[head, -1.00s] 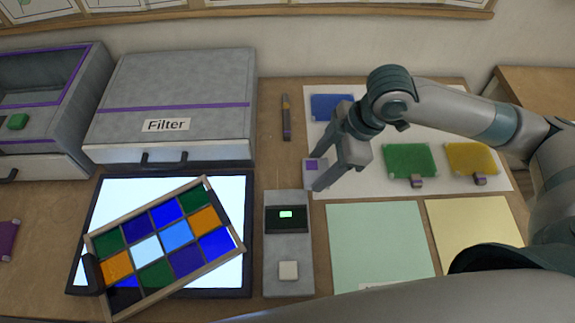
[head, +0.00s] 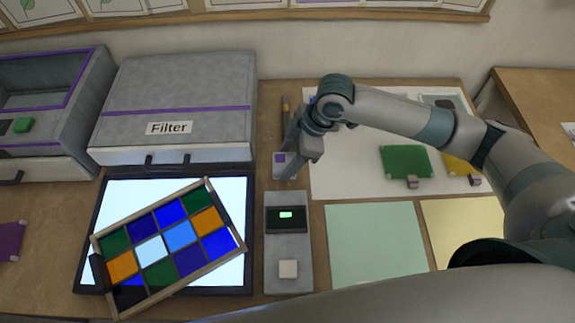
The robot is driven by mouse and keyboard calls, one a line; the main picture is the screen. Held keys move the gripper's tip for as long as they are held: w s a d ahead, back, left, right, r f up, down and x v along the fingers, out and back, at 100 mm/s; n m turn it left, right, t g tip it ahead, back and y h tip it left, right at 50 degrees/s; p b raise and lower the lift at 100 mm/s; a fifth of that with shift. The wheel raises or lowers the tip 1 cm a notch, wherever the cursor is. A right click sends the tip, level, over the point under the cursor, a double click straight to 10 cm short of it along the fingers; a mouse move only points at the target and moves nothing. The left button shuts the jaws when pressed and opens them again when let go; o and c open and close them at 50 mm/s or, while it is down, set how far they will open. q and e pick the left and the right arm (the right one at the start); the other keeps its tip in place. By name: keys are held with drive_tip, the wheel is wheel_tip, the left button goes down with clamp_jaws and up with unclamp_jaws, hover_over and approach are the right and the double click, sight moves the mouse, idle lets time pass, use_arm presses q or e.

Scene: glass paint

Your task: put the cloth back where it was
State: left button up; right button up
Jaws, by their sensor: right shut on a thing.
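My right gripper (head: 298,160) reaches in from the right and points down. It is shut on a small pale grey piece with a purple square (head: 279,158), which may be the cloth; the view is too small to be sure. The piece is just above the grey device with a lit green display (head: 289,250), left of the white sheet. Whether it touches the table is unclear. My left gripper is out of view.
The white sheet (head: 345,180) bears a green pane (head: 405,160) and a yellow pane (head: 457,165); a blue one is mostly hidden. A pen (head: 285,106) is behind the gripper. A tilted colour-glass frame (head: 207,221) lies on the light panel. The Filter box (head: 200,80) is left.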

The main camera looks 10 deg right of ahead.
wheel_tip(320, 180, down, 4)
drive_tip(key=shift+r+p, duration=0.25)
drive_tip(key=shift+p, duration=0.45)
drive_tip(key=shift+f, duration=0.2)
drive_tip(key=shift+f, duration=0.1)
drive_tip(key=o, duration=1.1)
drive_tip(key=b+v, duration=0.2)
drive_tip(key=v, duration=1)
drive_tip(key=shift+s+a, duration=0.1)
drive_tip(key=shift+s, duration=0.05)
